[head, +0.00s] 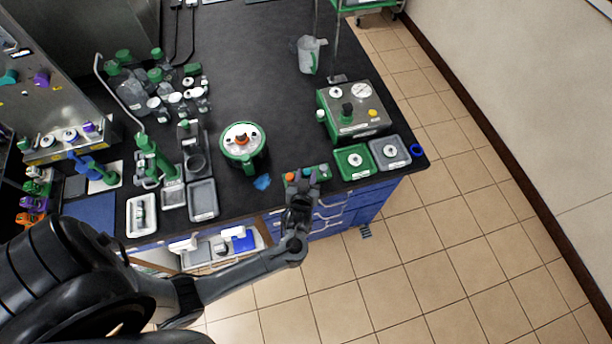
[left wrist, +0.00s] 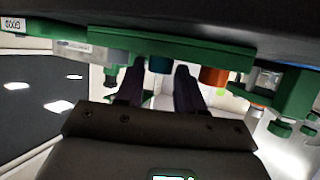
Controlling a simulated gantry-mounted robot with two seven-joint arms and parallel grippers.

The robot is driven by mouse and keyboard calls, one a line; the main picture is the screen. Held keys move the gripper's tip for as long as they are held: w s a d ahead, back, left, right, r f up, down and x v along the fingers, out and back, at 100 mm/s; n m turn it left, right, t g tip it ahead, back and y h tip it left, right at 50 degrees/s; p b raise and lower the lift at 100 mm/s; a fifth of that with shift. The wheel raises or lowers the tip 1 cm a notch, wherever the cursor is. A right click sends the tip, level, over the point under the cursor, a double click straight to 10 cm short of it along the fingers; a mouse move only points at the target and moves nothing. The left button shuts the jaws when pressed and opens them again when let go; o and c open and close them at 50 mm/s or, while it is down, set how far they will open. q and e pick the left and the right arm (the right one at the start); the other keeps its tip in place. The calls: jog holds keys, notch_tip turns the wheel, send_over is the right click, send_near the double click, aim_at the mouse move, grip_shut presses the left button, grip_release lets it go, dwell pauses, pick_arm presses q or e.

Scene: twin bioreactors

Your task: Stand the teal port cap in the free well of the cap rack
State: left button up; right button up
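The green cap rack (head: 321,181) stands at the front edge of the dark bench, and in the left wrist view its green body (left wrist: 185,62) runs across the top. An orange cap (head: 290,177) shows at its left end, and also in the left wrist view (left wrist: 213,76). A blue-teal cap (left wrist: 160,65), which looks like the teal port cap, shows at the rack between the fingertips' lines. My left gripper (left wrist: 159,76) is at the rack, its dark fingers apart around the cap's width. Contact cannot be told. The free well is hidden. My right gripper is not in view.
A green-rimmed round vessel (head: 241,142) stands left of the rack, with a crumpled blue piece (head: 262,182) between them. Green (head: 341,164) and grey (head: 378,157) trays lie to the right, before a control box (head: 352,110).

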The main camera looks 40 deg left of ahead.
pick_arm(q)
jog(key=shift+r, duration=0.15)
jog(key=shift+s+d+r, duration=0.1)
jog(key=shift+s+d, duration=0.05)
jog(key=s+d+r+m+g+h, duration=0.3)
jog(key=s+d+r+m+h, duration=0.2)
jog(key=s+d+r+h, duration=0.4)
jog(key=s+r+m+g+y, duration=0.1)
jog(key=s+m+g, duration=0.3)
jog(key=s, duration=0.6)
jog(key=shift+s+a+r+p, duration=0.25)
jog(key=shift+r+p, duration=0.2)
jog(key=shift+r, duration=0.35)
jog(key=shift+r, duration=0.1)
